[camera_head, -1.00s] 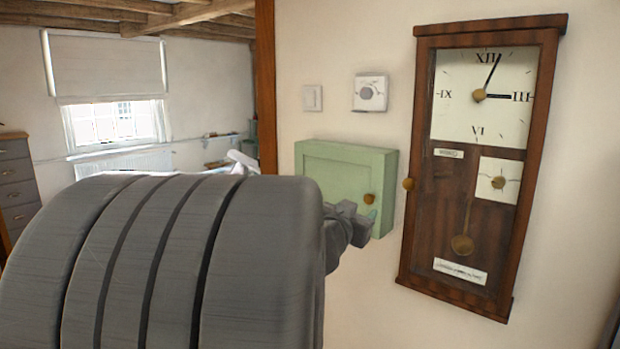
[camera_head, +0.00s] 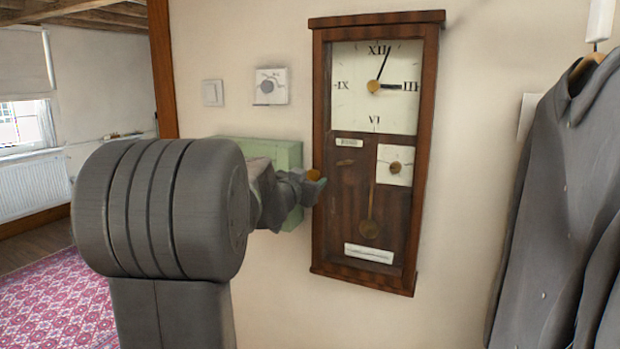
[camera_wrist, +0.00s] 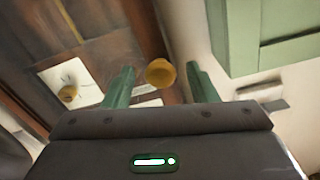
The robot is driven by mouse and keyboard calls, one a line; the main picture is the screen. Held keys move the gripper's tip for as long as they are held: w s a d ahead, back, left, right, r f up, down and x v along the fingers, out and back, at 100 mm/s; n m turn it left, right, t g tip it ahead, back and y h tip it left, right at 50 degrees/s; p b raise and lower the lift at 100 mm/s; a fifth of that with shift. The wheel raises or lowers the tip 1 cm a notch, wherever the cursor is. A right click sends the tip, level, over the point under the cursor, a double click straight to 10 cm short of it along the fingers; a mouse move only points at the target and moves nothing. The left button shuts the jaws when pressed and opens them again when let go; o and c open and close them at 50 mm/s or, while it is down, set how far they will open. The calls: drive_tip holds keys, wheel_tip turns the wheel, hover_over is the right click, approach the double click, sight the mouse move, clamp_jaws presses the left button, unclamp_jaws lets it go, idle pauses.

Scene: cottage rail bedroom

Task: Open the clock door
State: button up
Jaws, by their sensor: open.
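The wall clock (camera_head: 322,120) is a tall dark wood case with a white dial, a pendulum and small white plates. Its door looks shut. A round brass knob (camera_head: 313,174) is on the door's left edge. In the wrist view the knob (camera_wrist: 160,72) shows between the two green fingertips of my gripper (camera_wrist: 160,80), with a gap on both sides. My gripper (camera_head: 312,188) is open and sits at the clock's left edge by the knob. I cannot tell how deep the knob is between the fingers.
A green wall cabinet (camera_head: 262,150) is close left of the clock, partly hidden by my arm; it also shows in the wrist view (camera_wrist: 250,40). A switch (camera_head: 212,93) and a dial plate (camera_head: 270,86) are above it. A dark coat (camera_head: 560,190) hangs at the right.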

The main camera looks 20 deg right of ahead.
drive_tip(key=shift+x, duration=0.9)
